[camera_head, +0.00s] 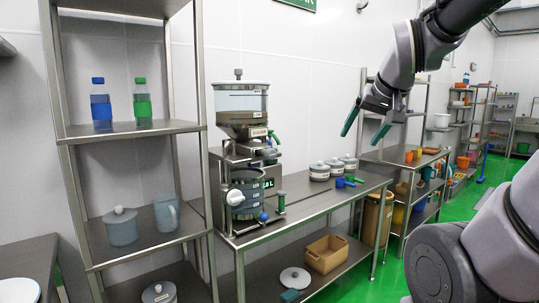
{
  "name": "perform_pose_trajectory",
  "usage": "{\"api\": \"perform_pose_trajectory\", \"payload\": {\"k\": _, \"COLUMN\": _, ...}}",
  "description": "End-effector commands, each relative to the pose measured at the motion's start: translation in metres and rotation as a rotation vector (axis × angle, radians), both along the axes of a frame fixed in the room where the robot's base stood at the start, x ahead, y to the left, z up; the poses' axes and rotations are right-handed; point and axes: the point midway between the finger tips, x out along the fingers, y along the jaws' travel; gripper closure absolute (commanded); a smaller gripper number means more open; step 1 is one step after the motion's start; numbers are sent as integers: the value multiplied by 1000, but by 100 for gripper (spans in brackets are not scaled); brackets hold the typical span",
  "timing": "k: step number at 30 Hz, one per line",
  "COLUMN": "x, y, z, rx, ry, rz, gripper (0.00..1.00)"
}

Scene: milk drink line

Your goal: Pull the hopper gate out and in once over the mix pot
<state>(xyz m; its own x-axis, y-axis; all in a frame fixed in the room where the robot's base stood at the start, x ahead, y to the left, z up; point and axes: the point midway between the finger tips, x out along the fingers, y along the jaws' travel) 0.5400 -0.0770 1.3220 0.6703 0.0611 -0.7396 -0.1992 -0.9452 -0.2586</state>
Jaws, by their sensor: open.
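The clear hopper (240,103) with a metal lower part stands at the top of the machine on the metal bench. A small green handle (274,137) sticks out at the right, just under the hopper; it looks like the gate's handle, but the gate plate itself cannot be made out. The mix pot (249,187), a dark see-through vessel with bands, stands below the hopper in the same machine. My gripper (365,127) is open and empty, its teal fingers pointing down. It appears to the right of the hopper and green handle, apart from both.
The bench (325,195) bears several grey lidded containers and a blue scoop (343,183) right of the machine. A blue knob and a green-topped post stand before the pot. A metal shelf rack (140,130) with bottles stands left.

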Motion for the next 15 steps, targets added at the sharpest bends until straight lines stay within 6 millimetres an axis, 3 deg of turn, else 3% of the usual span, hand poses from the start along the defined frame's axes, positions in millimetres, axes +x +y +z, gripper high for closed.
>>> {"api": "perform_pose_trajectory", "payload": {"k": 1, "x": 25, "y": -4, "z": -7, "rx": -43, "ry": -29, "rz": 10, "gripper": 20}}
{"api": "perform_pose_trajectory", "payload": {"k": 6, "x": 108, "y": -7, "z": -22, "rx": -171, "ry": -200, "rz": 81, "gripper": 20}}
{"api": "perform_pose_trajectory", "payload": {"k": 12, "x": 184, "y": 18, "z": -47, "rx": -242, "ry": -414, "rz": 225, "gripper": 20}}
{"api": "perform_pose_trajectory", "payload": {"k": 15, "x": 211, "y": 38, "z": -63, "rx": -243, "ry": -522, "rz": 314, "gripper": 20}}
